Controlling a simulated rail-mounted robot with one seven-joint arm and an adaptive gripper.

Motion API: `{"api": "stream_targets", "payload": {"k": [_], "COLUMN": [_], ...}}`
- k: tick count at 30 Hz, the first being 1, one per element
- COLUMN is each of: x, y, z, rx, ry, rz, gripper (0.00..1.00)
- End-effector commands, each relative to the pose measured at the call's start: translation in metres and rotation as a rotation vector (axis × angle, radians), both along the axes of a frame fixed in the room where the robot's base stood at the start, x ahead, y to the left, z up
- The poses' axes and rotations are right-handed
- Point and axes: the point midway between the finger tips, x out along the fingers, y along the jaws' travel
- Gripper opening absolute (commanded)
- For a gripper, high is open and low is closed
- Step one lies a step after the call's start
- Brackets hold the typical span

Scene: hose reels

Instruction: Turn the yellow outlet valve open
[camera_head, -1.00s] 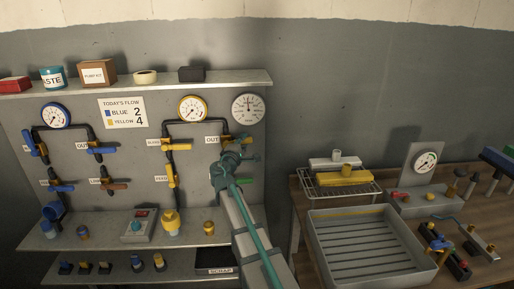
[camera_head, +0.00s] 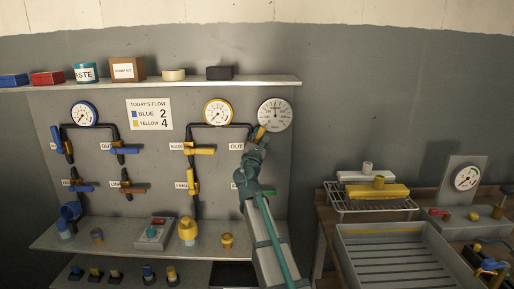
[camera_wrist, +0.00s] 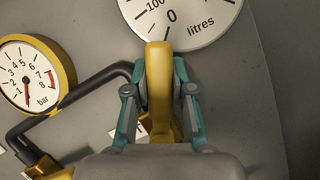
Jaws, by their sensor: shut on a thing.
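The yellow outlet valve's handle (camera_head: 259,133) is on the wall panel, right of the OUT label (camera_head: 236,147) and just below the white litres gauge (camera_head: 274,114). In the head view it stands tilted, its upper end to the right; my gripper (camera_head: 257,142) covers part of it. In the wrist view the yellow handle (camera_wrist: 159,85) lies between the two teal fingers of my gripper (camera_wrist: 160,95), which are shut on it. The valve body behind is mostly hidden. The yellow-rimmed bar gauge (camera_wrist: 35,77) is joined to a black pipe (camera_wrist: 85,92); its needle points low.
A green handle (camera_head: 268,192) is below my gripper. A shelf (camera_head: 150,82) with boxes runs above. A tray (camera_head: 390,262) stands at right.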

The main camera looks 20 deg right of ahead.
Motion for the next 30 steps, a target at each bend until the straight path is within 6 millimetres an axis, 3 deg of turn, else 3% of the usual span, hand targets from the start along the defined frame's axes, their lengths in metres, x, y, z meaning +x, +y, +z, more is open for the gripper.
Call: {"api": "stream_targets", "payload": {"k": [15,30], "x": [0.009,0.01], "y": [0.025,0.031], "z": [0.005,0.007], "rx": [-0.37,-0.457], "ry": [0.123,0.153], "rz": [0.003,0.003], "gripper": [0.0,0.0]}}
